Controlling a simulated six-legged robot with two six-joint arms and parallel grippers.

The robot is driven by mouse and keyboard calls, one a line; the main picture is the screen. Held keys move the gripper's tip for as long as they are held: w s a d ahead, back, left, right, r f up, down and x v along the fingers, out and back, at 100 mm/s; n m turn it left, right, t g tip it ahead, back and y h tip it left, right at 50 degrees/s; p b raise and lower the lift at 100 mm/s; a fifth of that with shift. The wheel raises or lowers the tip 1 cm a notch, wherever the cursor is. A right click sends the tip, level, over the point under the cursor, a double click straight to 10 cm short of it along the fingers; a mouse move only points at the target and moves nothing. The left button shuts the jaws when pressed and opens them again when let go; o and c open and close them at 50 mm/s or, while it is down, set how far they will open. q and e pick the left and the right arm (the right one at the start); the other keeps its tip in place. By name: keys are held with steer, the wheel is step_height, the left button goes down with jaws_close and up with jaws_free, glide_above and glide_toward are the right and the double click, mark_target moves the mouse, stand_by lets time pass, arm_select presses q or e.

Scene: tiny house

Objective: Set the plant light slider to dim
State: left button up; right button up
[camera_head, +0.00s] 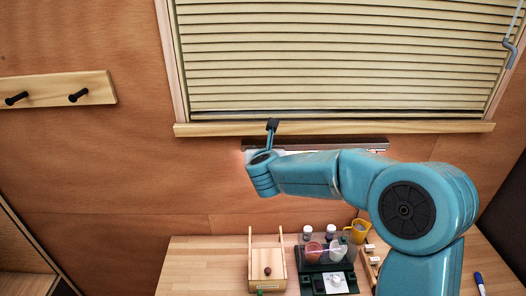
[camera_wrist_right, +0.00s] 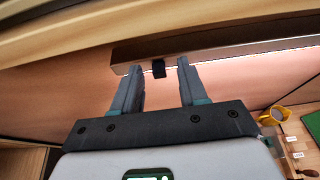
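The plant light is a long dark bar (camera_head: 340,143) with a glowing underside, mounted on the wall just below the window sill. It also shows in the right wrist view as a brown bar (camera_wrist_right: 230,47). A small black slider knob (camera_wrist_right: 158,69) sticks down from the bar's lower edge. My right gripper (camera_wrist_right: 160,74) is open, with one finger on each side of the knob and a visible gap to both. In the head view the right gripper (camera_head: 271,128) is seen at the bar's left part, and the arm hides some of the bar and the knob. My left gripper is not in view.
A wooden table (camera_head: 200,260) below holds a wooden box (camera_head: 268,268), a green tray (camera_head: 307,284) with jars and cups, a yellow mug (camera_head: 357,232) and a blue marker (camera_head: 479,283). A blind (camera_head: 330,60) covers the window. A peg rail (camera_head: 50,92) is at left.

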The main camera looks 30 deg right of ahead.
steer(key=b+v, duration=0.3)
steer(key=v, duration=1.3)
steer(key=shift+s, duration=0.2)
steer(key=shift+w+r, duration=0.1)
steer(key=shift+a+r, duration=0.1)
